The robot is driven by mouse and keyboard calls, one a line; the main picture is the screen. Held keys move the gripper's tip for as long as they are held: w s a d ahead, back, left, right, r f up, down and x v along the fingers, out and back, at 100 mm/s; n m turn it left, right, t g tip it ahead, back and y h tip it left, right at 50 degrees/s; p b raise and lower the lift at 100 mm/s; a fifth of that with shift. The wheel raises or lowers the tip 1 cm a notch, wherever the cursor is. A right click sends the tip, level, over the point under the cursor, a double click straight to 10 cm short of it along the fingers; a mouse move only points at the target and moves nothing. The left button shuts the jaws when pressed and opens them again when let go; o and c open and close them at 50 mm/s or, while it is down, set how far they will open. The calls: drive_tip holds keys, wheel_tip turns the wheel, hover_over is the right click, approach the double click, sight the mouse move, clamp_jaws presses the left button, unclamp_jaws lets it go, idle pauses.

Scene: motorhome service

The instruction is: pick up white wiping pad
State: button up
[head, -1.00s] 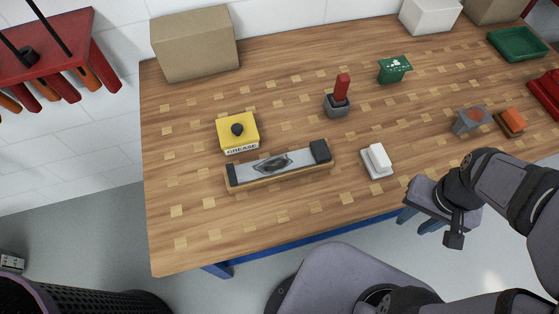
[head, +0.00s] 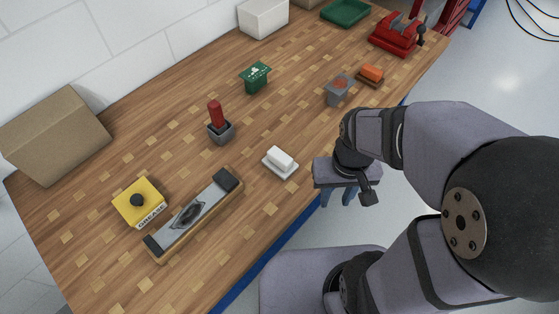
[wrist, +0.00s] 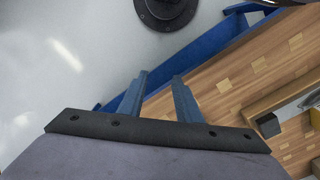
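The white wiping pad (head: 280,158) lies on a pale flat base on the wooden workbench, near its front edge, in the head view. My gripper (head: 338,198) is to the right of the pad and apart from it, out past the bench's front edge. In the wrist view my gripper (wrist: 160,82) shows two blue fingers with a gap between them and nothing held. The pad cannot be made out in the wrist view.
Left of the pad lies a long wooden-sided tray (head: 202,214), with a yellow grease box (head: 140,204) beyond it. A red-handled tool in a grey holder (head: 220,124), a green item (head: 255,77), a grey block (head: 338,90) and an orange brush (head: 371,74) stand around.

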drive_tip(key=o, duration=0.4)
drive_tip(key=shift+w, duration=0.1)
